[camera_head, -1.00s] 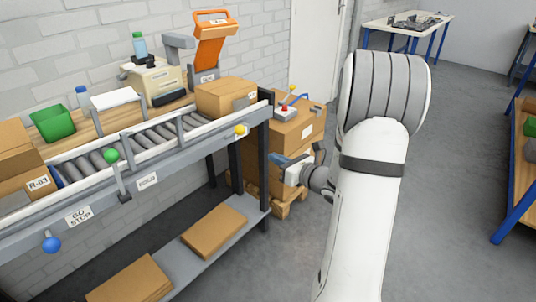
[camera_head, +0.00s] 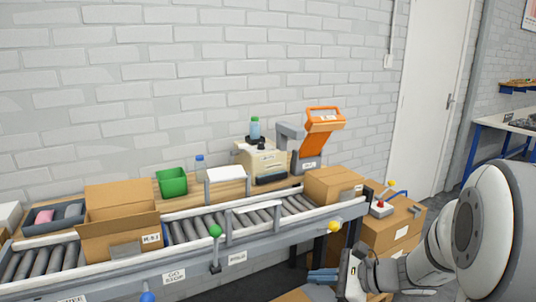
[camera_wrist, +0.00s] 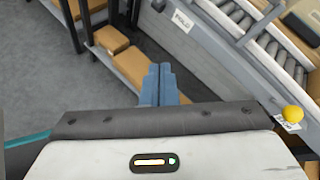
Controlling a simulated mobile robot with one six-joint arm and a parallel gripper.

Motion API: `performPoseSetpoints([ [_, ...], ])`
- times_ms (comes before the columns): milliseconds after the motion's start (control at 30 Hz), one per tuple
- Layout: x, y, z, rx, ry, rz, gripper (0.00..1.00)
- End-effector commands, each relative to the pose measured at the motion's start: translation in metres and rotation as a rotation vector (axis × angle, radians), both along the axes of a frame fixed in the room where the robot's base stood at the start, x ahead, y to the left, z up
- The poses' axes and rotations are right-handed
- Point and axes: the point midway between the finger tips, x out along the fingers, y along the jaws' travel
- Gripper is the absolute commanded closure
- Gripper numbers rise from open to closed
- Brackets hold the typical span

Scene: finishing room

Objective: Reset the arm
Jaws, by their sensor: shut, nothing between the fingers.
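My gripper (camera_head: 322,275) is at the lower right of the head view, in front of the conveyor's right end. Its blue fingers also show in the wrist view (camera_wrist: 159,84), side by side and shut with nothing between them. My white arm comes in from the right edge of the head view. The gripper is apart from the conveyor and the boxes.
A roller conveyor (camera_head: 195,260) carries an open box (camera_head: 120,238) and a closed box (camera_head: 330,184). Stacked cartons (camera_head: 395,230) stand behind my gripper. A yellow knob (camera_wrist: 293,114) sticks out from the conveyor's side. Boxes (camera_wrist: 110,39) lie on the lower shelf.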

Motion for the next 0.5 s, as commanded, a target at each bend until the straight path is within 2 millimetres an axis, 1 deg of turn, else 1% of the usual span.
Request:
performPoseSetpoints([
  [33, -0.020, 0.016, 0.020, -0.101, -0.035, 0.118, 1.00],
  [67, -0.032, 0.022, 0.024, -0.166, -0.056, 0.189, 1.00],
  [100, -0.048, 0.028, 0.030, -0.251, -0.084, 0.285, 1.00],
  [200, -0.085, 0.034, 0.042, -0.466, -0.165, 0.518, 1.00],
  [267, -0.104, 0.032, 0.051, -0.596, -0.219, 0.657, 1.00],
  [333, -0.122, 0.025, 0.062, -0.750, -0.287, 0.813, 1.00],
  [400, -0.136, 0.015, 0.074, -0.898, -0.356, 0.961, 1.00],
  [500, -0.148, 0.000, 0.091, -1.084, -0.443, 1.138, 1.00],
])
